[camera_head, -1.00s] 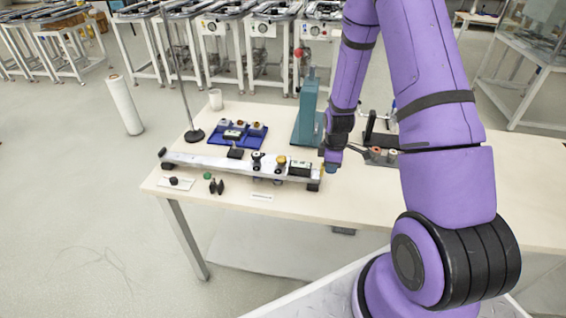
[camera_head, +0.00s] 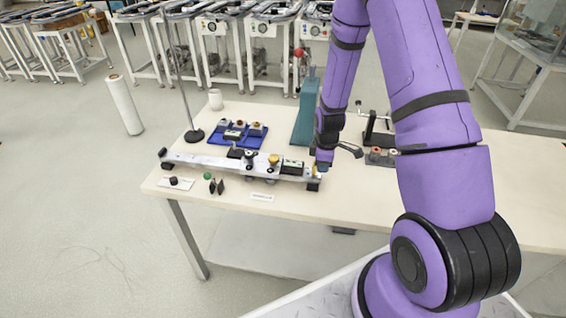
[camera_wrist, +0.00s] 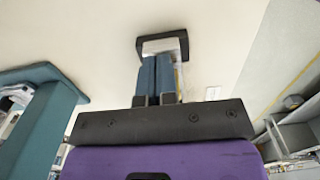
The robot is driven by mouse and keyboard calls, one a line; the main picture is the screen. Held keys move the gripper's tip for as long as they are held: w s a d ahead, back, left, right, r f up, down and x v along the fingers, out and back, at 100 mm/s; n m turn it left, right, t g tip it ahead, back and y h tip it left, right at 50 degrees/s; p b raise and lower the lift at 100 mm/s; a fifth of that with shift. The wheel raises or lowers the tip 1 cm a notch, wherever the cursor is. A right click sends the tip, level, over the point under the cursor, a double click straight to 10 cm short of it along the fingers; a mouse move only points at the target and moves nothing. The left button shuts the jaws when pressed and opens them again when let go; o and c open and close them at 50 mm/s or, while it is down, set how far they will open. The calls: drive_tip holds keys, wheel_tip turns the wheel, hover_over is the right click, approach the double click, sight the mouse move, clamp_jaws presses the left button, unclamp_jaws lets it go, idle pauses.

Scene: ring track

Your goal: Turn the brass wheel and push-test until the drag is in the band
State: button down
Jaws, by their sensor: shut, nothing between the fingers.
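The brass wheel (camera_head: 274,159) sits on a carriage on the pale metal rail (camera_head: 205,161). A black knob with a light top (camera_head: 250,157) stands left of it, and a black box with a greenish face (camera_head: 292,166) is to its right. My gripper (camera_head: 320,173) points down at the rail's right end, right of the box. In the wrist view its blue fingers (camera_wrist: 156,76) are together and empty, by the rail's black-edged end (camera_wrist: 163,44). I cannot tell whether the fingertips touch the carriage.
A teal upright (camera_head: 304,112) stands close behind my gripper. A blue tray (camera_head: 237,145) with small parts lies behind the rail. A dark fixture (camera_head: 378,155) is to the right. A green ball (camera_head: 207,176), small black pieces and cards lie in front.

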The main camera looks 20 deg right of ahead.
sight(297, 164)
drive_tip(key=shift+w+a, duration=0.85)
drive_tip(key=shift+a, duration=0.3)
drive_tip(key=shift+w+a, duration=0.85)
drive_tip(key=shift+a, duration=0.35)
drive_tip(key=shift+w+a, duration=0.85)
drive_tip(key=shift+a, duration=0.3)
idle(0.3)
drive_tip(key=shift+s+d+r, duration=0.9)
drive_tip(key=shift+d+r, duration=0.1)
drive_tip(key=shift+d, duration=0.2)
drive_tip(key=shift+r, duration=0.1)
wheel_tip(297, 164, up, 7)
idle(0.3)
